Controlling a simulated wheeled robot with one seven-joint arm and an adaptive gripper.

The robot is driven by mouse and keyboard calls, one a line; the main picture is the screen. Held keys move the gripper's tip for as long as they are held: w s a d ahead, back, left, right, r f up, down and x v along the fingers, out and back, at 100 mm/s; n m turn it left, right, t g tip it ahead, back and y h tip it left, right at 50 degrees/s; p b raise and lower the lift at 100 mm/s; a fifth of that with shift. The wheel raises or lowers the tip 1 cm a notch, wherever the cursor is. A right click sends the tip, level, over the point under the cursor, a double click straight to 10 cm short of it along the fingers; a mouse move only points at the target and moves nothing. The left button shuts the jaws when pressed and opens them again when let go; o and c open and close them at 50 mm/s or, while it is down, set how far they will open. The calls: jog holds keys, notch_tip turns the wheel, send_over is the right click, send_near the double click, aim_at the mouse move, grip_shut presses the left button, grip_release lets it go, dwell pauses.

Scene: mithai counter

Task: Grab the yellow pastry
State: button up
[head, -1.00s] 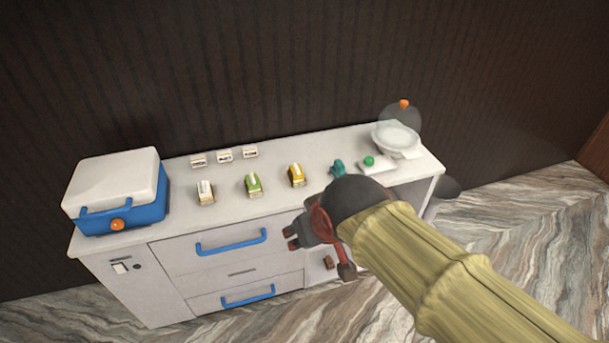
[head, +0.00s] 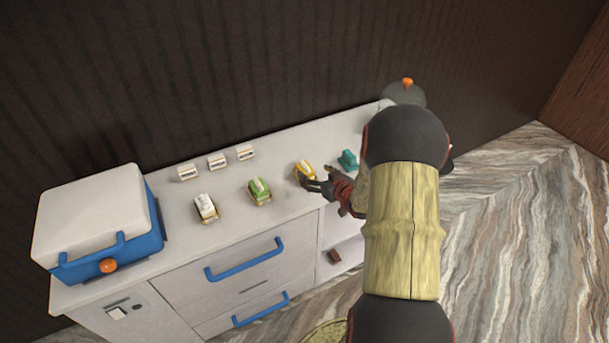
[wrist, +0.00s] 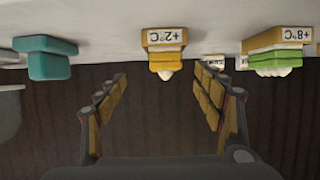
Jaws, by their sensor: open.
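The yellow pastry (head: 305,167) sits on the counter between the green and teal items. It also shows in the wrist view (wrist: 166,58), which looks upside down, beside a "+2°C" label and lined up with the gap between my fingers. My gripper (head: 319,185) is at the pastry's near right side in the head view. In the wrist view my gripper (wrist: 162,76) has its fingers spread wide with nothing between them. I cannot tell whether a finger touches the pastry.
A green pastry (head: 259,191) and a white one (head: 206,208) stand to the left. A teal item (head: 348,159) is close on the right. Small label cards (head: 217,161) stand behind. A blue and white box (head: 105,220) fills the counter's left end.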

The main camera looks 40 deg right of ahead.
aim_at(305, 169)
jog(key=x, duration=0.2)
jog(key=b+x, duration=0.1)
jog(key=x, duration=0.1)
jog(key=a+b+x, duration=0.1)
jog(key=x, duration=0.1)
jog(key=shift+d+f, duration=0.1)
jog(key=shift+f, duration=0.25)
jog(key=shift+w+d+f, duration=0.15)
jog(key=shift+w, duration=0.4)
jog(key=shift+c, duration=0.2)
jog(key=c, duration=1.1)
jog(key=shift+c, duration=0.7)
